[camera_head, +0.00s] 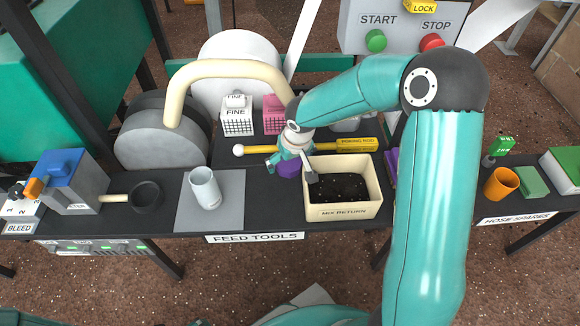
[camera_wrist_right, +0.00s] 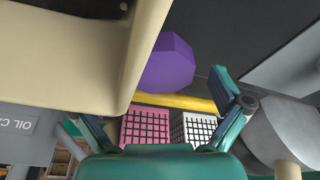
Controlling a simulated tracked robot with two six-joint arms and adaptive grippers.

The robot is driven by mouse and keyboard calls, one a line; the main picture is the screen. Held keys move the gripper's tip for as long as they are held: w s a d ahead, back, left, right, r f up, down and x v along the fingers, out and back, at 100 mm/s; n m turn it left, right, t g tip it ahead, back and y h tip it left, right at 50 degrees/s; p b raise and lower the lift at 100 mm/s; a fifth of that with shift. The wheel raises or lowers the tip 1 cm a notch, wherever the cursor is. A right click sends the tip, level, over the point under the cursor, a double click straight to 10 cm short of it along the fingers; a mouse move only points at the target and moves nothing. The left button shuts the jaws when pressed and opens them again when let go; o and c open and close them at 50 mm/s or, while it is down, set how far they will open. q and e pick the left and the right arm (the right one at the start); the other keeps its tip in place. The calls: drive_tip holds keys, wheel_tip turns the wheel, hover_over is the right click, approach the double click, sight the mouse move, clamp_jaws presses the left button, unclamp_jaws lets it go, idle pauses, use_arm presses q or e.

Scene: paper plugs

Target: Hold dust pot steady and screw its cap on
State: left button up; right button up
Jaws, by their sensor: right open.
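A pale grey, open-topped cup (camera_head: 205,188), which looks like the dust pot, stands upright on the grey mat (camera_head: 230,215) at the left of the table. A purple many-sided piece (camera_head: 287,169), perhaps its cap, lies behind and left of the mix return box. My right gripper (camera_head: 291,171) is open, pointing down over this purple piece, which it partly hides. In the right wrist view the purple piece (camera_wrist_right: 168,64) shows ahead of the spread fingers (camera_wrist_right: 158,108), apparently not gripped. My left gripper is not in view.
The cream mix return box (camera_head: 343,212) stands close to the right gripper. A yellow poking rod (camera_head: 355,145) and white and pink fine boxes (camera_head: 237,122) are behind. A black scoop (camera_head: 146,195) lies left of the mat. The mat's right part is clear.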

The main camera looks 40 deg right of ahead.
sight(290, 163)
drive_tip(key=shift+w+f, duration=0.1)
drive_tip(key=shift+f, duration=0.35)
drive_tip(key=c, duration=1)
drive_tip(key=shift+r, duration=0.1)
wheel_tip(290, 163, up, 20)
drive_tip(key=p, duration=0.8)
